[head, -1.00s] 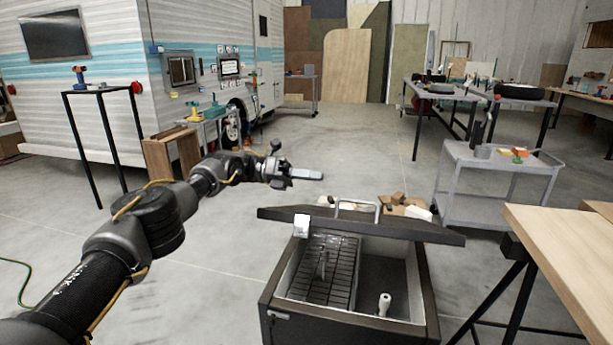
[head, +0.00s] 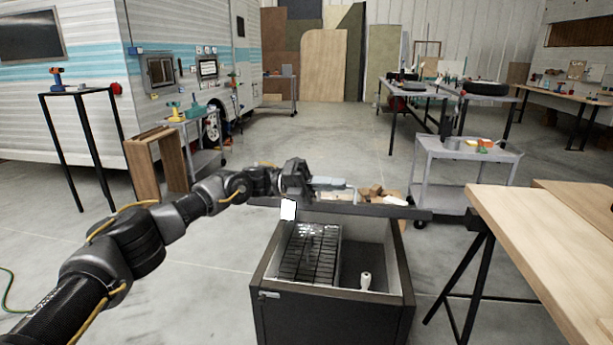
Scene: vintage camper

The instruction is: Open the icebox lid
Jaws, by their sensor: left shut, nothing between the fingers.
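The icebox (head: 330,318) is a dark box with a pale inside, standing on the floor at the lower middle of the head view. Its lid (head: 395,211) is raised at the back edge and seen nearly edge-on, so the icebox is open from above. A black wire rack (head: 311,255) and a small white item (head: 366,281) show inside. My left gripper (head: 330,184) is shut and empty, just above the lid's upper edge in the picture; I cannot tell whether it touches. My right gripper is not in view.
A wooden-topped table (head: 540,225) on dark trestle legs stands close on the right. A grey cart (head: 465,165) stands behind it. Wooden blocks (head: 372,191) lie behind the lid. A tall thin-legged stand (head: 80,93) and the camper (head: 60,120) are at left.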

